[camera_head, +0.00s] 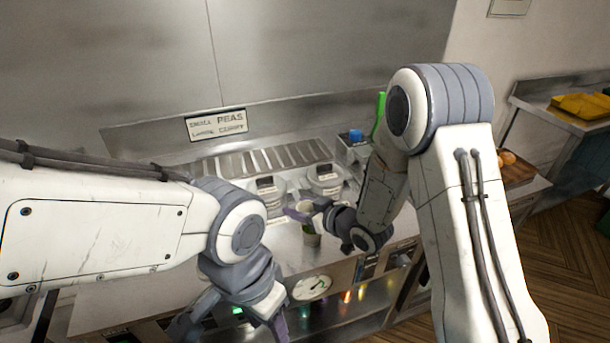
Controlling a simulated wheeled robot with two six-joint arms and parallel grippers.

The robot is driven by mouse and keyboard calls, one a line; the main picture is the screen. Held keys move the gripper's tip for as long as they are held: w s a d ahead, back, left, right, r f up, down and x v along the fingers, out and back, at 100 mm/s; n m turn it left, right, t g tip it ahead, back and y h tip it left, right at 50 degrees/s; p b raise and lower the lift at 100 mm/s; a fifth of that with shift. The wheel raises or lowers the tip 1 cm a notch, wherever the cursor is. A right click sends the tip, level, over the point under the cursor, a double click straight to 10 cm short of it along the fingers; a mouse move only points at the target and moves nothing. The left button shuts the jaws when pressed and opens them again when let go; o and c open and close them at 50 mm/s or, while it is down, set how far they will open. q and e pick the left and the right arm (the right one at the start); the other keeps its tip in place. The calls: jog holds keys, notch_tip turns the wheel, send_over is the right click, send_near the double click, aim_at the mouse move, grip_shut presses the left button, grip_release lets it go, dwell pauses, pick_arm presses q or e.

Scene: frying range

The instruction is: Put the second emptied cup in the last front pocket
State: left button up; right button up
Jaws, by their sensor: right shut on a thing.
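I cannot make out the front pockets clearly.
A blue item (356,135) stands at the back right. A round dial (312,288) is below the counter.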

jog(key=shift+d, duration=0.1)
jog(key=d+r+m+t+h, duration=0.2)
jog(key=d+m+h, duration=0.6)
jog(key=d, duration=1)
jog(key=shift+r+t+h, duration=0.2)
jog(key=shift+t+h, duration=0.1)
jog(key=shift+t, duration=0.3)
